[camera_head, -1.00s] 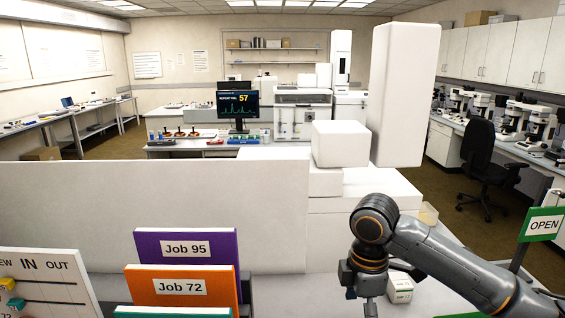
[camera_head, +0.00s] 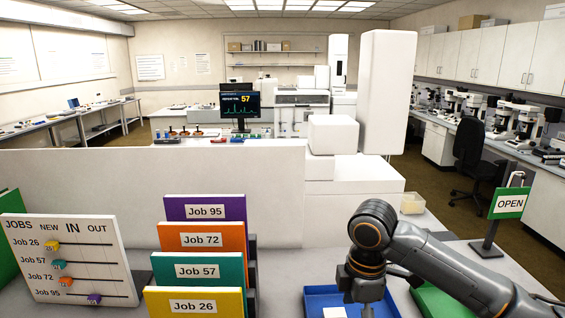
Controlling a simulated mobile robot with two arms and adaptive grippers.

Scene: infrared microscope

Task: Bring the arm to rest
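My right arm comes in from the lower right, with its dark grey wrist over the blue tray (camera_head: 319,300) on the bench. My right gripper (camera_head: 367,312) points down and is cut off by the bottom edge, so its fingertips are hidden. A small white item (camera_head: 335,313) lies in the blue tray beside the gripper; I cannot tell whether they touch. My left gripper is not in view. The white microscope (camera_head: 352,195) stands behind the arm.
Several coloured job folders (camera_head: 205,240) stand left of the arm, next to the jobs board (camera_head: 70,258). A green tray (camera_head: 437,303) lies beneath the forearm. An OPEN sign (camera_head: 508,203) stands at right. A small beige container (camera_head: 413,203) sits behind the arm.

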